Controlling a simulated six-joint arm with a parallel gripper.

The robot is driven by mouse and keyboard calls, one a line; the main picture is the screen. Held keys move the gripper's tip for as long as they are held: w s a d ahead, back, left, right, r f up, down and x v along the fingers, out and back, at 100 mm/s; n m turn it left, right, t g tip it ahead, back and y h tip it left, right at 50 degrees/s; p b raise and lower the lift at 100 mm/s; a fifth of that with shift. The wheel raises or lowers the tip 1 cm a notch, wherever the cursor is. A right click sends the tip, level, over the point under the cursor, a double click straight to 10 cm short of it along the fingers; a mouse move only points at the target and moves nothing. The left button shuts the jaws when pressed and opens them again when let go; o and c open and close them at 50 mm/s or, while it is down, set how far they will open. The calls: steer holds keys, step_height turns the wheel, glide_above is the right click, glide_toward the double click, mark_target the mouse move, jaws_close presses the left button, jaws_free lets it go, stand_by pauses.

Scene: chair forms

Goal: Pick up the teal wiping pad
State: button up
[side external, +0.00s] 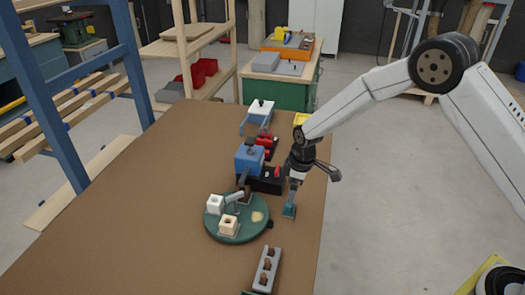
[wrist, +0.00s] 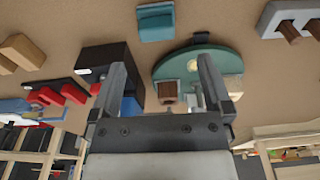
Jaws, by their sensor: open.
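The teal wiping pad (side external: 289,211) rests on the brown tabletop near its right edge, just right of the green round plate. In the wrist view the teal pad (wrist: 156,22) shows at the top centre, beyond my fingertips. My gripper (side external: 293,190) points down close above the pad in the side view. In the wrist view my gripper (wrist: 162,75) has its two fingers wide apart with nothing held between them. Whether a fingertip touches the pad cannot be told.
The green round plate (side external: 247,233) holds white and wooden blocks. A blue block on a black base (side external: 266,185) stands behind it. A grey holder with brown pegs (side external: 264,270) lies at the front. The left part of the tabletop (side external: 120,220) is clear.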

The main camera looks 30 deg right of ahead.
mark_target(289, 207)
steer(key=shift+f, duration=0.15)
steer(key=shift+w+f, duration=0.15)
steer(key=shift+f, duration=1)
steer(key=shift+w+a+f, duration=0.1)
steer(key=shift+w+f, duration=0.1)
steer(key=shift+f, duration=1.1)
steer(key=shift+w+a+f, duration=0.1)
steer(key=shift+w+f, duration=0.05)
steer(key=shift+f, duration=1.1)
steer(key=c, duration=1.2)
steer(key=shift+r, duration=0.1)
